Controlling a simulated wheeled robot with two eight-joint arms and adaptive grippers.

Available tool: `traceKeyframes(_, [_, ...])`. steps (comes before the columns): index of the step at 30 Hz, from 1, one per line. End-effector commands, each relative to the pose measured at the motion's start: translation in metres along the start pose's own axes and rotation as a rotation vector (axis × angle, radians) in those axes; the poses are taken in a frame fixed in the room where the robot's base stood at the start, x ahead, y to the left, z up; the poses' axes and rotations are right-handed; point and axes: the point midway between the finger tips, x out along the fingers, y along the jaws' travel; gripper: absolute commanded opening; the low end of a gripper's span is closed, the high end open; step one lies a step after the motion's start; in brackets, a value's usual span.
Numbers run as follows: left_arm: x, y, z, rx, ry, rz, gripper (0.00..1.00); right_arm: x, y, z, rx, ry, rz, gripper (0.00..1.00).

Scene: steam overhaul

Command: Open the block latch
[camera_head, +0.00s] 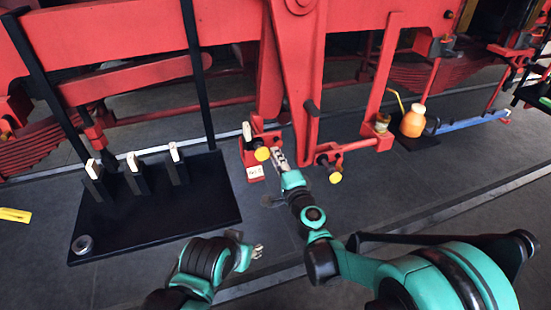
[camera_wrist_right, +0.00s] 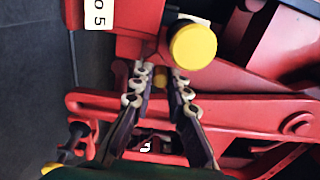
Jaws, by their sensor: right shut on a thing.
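A red block (camera_head: 254,160) with a white label and a yellow round knob (camera_head: 262,154) sits under the red frame in the head view. The block (camera_wrist_right: 140,18) and yellow knob (camera_wrist_right: 193,46) also show large in the right wrist view. My right gripper (camera_head: 278,158) is at the block, just right of the knob. In the wrist view its fingers (camera_wrist_right: 159,78) are closed in on a small part below the knob, apparently the block latch, mostly hidden between the fingertips. My left gripper (camera_head: 257,250) is low and apart from the block; its opening is unclear.
A second yellow knob (camera_head: 335,177) sits on a red bracket to the right. A black mat (camera_head: 205,205) with several upright black blocks lies left. An orange oil can (camera_head: 413,121) stands back right. The dark floor in front is mostly free.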

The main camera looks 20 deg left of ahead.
Motion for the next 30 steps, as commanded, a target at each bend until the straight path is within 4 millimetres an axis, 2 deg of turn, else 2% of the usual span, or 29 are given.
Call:
traceKeyframes(13, [0.003,0.000,0.002,0.000,0.000,0.000,0.40,0.000,0.004,-0.005,0.000,0.002,0.000,0.00])
traceKeyframes(21, [0.007,0.000,0.005,0.000,0.000,0.000,0.40,0.000,0.007,-0.015,0.000,0.004,0.000,0.00])
traceKeyframes(30, [0.007,0.000,0.005,0.000,0.000,0.000,0.40,0.000,0.007,-0.015,0.000,0.003,0.000,0.00])
